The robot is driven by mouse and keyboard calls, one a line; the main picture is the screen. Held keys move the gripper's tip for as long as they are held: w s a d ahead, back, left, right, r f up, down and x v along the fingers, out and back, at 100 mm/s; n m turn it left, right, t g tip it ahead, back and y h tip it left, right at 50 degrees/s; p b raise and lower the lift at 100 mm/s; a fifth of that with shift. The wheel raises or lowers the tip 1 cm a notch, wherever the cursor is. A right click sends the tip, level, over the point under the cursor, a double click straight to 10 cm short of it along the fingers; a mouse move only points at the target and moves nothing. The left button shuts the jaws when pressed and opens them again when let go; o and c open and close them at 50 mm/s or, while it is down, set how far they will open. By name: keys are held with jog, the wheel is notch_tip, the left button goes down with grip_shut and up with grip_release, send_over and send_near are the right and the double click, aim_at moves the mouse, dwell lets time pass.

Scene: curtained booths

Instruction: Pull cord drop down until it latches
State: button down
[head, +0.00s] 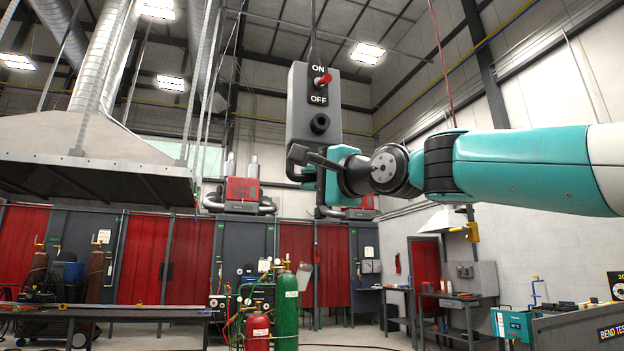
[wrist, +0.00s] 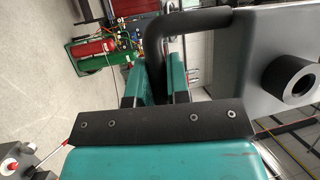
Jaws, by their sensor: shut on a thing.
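The cord drop is a grey box (head: 301,105) hanging from above on a thin line, with a red ON/OFF switch and a dark round socket on its face. Its side and socket also show at the right of the wrist view (wrist: 230,72). A black bent handle (wrist: 187,21) runs from the box down between my fingers. My gripper (wrist: 154,90) is shut on this handle, with a teal finger on each side. In the head view my gripper (head: 334,182) is just below the box, and its grip is mostly hidden by my wrist parts.
A metal hood (head: 60,140) stands at the left. Red-curtained booths (head: 180,262) line the back. A green gas cylinder (head: 286,308) stands on the floor below. A thin red cord (head: 440,60) hangs at the right, behind my arm. The space around the box looks clear.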

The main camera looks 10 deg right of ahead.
jog(key=c, duration=1.1)
grip_release()
jog(key=shift+s, duration=0.1)
jog(key=b+v, duration=1)
jog(key=v, duration=0.7)
jog(key=shift+s+b, duration=0.15)
jog(key=shift+b, duration=0.15)
